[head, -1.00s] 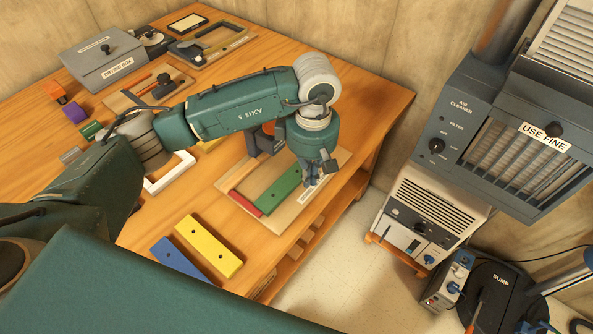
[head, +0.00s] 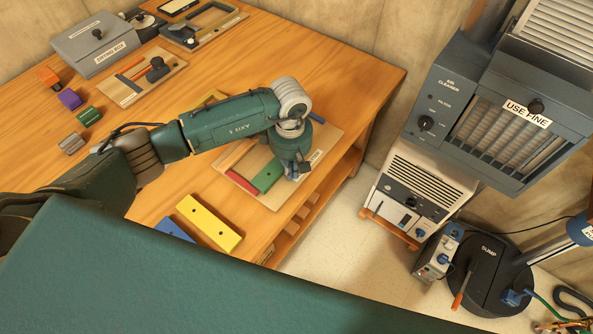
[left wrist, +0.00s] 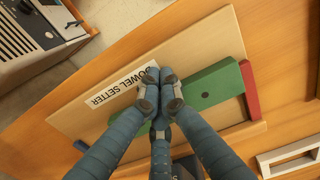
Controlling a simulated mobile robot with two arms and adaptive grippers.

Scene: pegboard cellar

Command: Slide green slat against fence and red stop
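The green slat (left wrist: 213,86) lies flat on a wooden board labelled DOWEL SETTER; it also shows in the head view (head: 267,176). Its right end in the left wrist view meets or nearly meets the red stop (left wrist: 250,91), which also shows in the head view (head: 242,181). My left gripper (left wrist: 161,92) points down over the slat, its fingertips drawn together and hiding part of it. I see nothing held between them. In the head view the left gripper (head: 293,172) is over the board. I cannot clearly make out the fence or its contact with the slat. My right gripper is not in view.
A yellow slat (head: 209,222) and a blue slat (head: 174,230) lie on the bench nearer me. A white frame (left wrist: 289,158) lies beside the board. The bench edge (head: 350,150) runs close to the board's right. An air cleaner (head: 495,115) stands at the right.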

